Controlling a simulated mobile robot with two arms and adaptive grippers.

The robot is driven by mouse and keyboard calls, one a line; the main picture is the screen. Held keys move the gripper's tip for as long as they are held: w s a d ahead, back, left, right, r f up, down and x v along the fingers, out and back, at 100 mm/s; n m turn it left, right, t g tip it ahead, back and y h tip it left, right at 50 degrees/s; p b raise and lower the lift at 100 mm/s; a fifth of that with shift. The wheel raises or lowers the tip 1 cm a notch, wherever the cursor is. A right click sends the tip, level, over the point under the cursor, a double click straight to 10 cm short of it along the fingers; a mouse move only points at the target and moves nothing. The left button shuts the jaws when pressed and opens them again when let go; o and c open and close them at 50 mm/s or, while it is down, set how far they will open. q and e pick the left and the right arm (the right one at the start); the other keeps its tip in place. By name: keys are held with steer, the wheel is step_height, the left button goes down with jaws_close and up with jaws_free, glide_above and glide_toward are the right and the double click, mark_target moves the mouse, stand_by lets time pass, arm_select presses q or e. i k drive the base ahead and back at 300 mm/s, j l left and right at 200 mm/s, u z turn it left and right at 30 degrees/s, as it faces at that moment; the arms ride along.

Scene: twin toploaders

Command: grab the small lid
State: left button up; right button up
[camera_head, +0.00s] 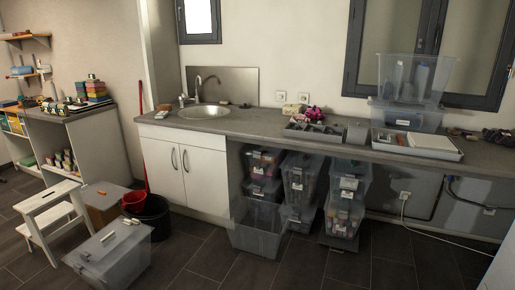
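I cannot pick out a small lid for certain. A grey translucent bin (112,262) stands on the floor at the lower left with a closed grey top. Two small pale objects lie on that top: one near its middle (108,237) and one at its far edge (130,222). They are too small to tell what they are. A flat white piece (432,141) lies on a grey tray (455,155) on the counter at the right. Neither of my grippers is in view.
A white step stool (47,217), a black bucket (157,212) and a red bucket (134,201) stand at the left. Several stacked clear bins (299,176) fill the space under the counter (255,122). The middle floor (290,272) is clear.

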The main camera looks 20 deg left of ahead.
mark_target(102, 243)
steer(key=i+j+u, duration=0.3)
steer(key=i+u, duration=0.2)
steer(key=i, duration=0.2)
steer(key=i+u, duration=0.5)
steer(key=i, duration=0.25)
steer(key=i+l+u, duration=0.3)
steer(key=i+u, duration=0.2)
steer(key=i, duration=0.2)
